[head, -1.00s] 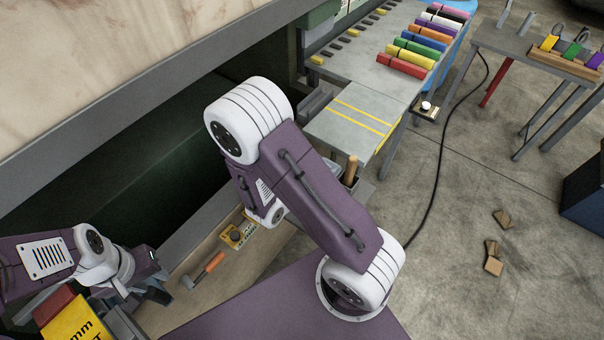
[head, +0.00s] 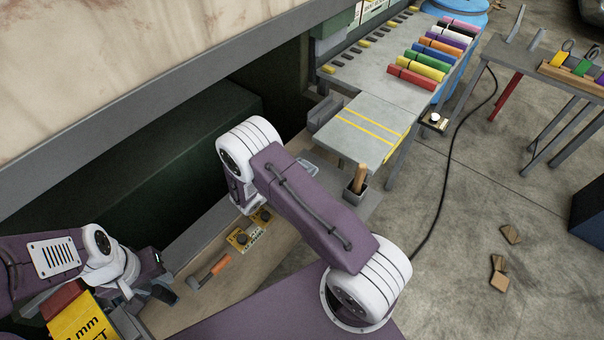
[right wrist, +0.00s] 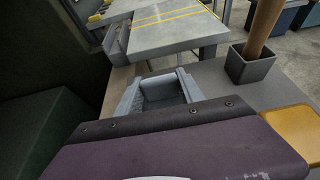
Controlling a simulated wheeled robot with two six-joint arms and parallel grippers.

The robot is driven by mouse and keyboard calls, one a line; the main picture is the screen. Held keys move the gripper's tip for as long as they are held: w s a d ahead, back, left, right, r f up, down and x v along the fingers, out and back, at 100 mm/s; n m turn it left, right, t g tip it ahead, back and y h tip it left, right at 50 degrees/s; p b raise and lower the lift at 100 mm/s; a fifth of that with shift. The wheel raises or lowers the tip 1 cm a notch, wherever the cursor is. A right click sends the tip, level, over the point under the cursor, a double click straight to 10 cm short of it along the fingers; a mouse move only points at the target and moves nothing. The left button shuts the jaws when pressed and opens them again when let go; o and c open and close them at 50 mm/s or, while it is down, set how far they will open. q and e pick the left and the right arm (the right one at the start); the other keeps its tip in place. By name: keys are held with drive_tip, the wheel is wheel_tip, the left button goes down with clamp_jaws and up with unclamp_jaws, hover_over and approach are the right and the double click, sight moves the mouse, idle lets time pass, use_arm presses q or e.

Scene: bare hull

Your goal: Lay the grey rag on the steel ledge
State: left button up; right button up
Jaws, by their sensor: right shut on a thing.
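The steel ledge (head: 362,135) is a grey plate with yellow stripes at the middle of the head view. It also shows at the top of the right wrist view (right wrist: 165,35). My right gripper (right wrist: 160,80) is shut on a blue-grey thing, which I take for the grey rag (right wrist: 162,93). It is short of the ledge and apart from it. Cloth and fingers are hard to tell apart. In the head view my forearm hides most of this gripper. My left gripper (head: 150,295) is at the lower left, beside a yellow box; its finger gap is unclear.
A dark cup with a wooden handle (head: 360,180) stands just right of my right arm. A grey bin (head: 325,112) adjoins the ledge's left side. A hammer (head: 208,272) and a yellow device (head: 248,232) lie on the bench. Several coloured rolls (head: 430,60) lie beyond the ledge.

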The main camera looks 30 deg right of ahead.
wheel_tip(320, 180, down, 3)
drive_tip(key=shift+f+p, duration=0.15)
drive_tip(key=shift+p, duration=0.25)
drive_tip(key=shift+f, duration=0.35)
drive_tip(key=shift+f+b, duration=0.2)
drive_tip(key=shift+b, duration=0.1)
drive_tip(key=o, duration=1.3)
drive_tip(key=shift+o, duration=0.2)
drive_tip(key=shift+r, duration=0.15)
